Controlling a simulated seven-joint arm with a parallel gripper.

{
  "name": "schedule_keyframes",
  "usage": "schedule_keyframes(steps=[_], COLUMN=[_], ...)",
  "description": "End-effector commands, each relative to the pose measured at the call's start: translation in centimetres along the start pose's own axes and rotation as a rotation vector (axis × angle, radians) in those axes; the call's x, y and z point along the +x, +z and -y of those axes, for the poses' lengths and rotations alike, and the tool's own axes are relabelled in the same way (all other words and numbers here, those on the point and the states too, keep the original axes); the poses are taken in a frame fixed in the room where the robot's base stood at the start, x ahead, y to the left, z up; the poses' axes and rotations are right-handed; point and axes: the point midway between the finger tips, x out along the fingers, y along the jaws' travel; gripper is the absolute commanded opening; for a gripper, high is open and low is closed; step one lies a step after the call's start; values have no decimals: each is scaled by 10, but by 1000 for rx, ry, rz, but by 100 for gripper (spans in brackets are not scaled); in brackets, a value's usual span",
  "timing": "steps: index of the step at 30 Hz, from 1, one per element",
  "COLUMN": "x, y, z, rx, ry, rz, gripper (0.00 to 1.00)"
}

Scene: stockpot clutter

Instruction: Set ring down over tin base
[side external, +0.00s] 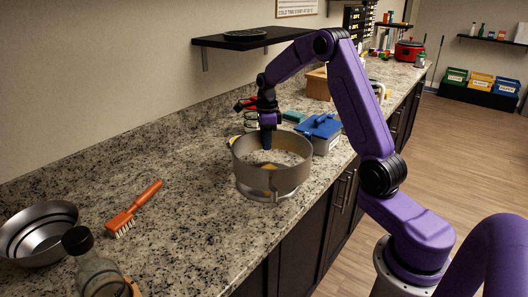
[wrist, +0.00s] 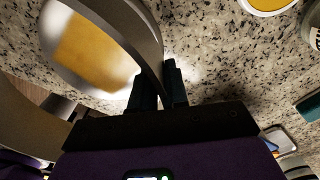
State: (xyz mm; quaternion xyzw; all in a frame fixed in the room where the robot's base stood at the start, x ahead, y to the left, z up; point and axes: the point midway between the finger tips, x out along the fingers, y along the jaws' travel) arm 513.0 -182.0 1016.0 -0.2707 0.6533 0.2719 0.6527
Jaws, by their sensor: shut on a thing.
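The ring (side external: 285,178) is a wide grey metal band, held roughly level above the counter. My gripper (side external: 267,140) is shut on the far wall of the ring; in the wrist view my gripper (wrist: 160,88) has one finger on each side of the ring's wall (wrist: 148,45). The tin base (side external: 262,195) shows as a pale rim under the ring's near lower edge. A golden surface (wrist: 95,50) shows through the ring in the wrist view. The ring looks slightly above the base, but I cannot tell whether they touch, and most of the base is hidden.
A container with a blue lid (side external: 321,130) stands close to the right of the ring. An orange brush (side external: 134,209), a metal bowl (side external: 38,235) and a glass bottle (side external: 92,270) are on the left. A wall shelf (side external: 250,38) hangs behind. The counter between brush and ring is clear.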

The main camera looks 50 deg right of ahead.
Motion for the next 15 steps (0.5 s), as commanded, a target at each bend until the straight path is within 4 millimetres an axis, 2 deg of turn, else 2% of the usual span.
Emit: schedule_keyframes(steps=[10, 15], x=[18, 41], y=[6, 6], z=[14, 13], rx=[0, 0], ry=[0, 3], rz=[0, -1], gripper=[0, 0])
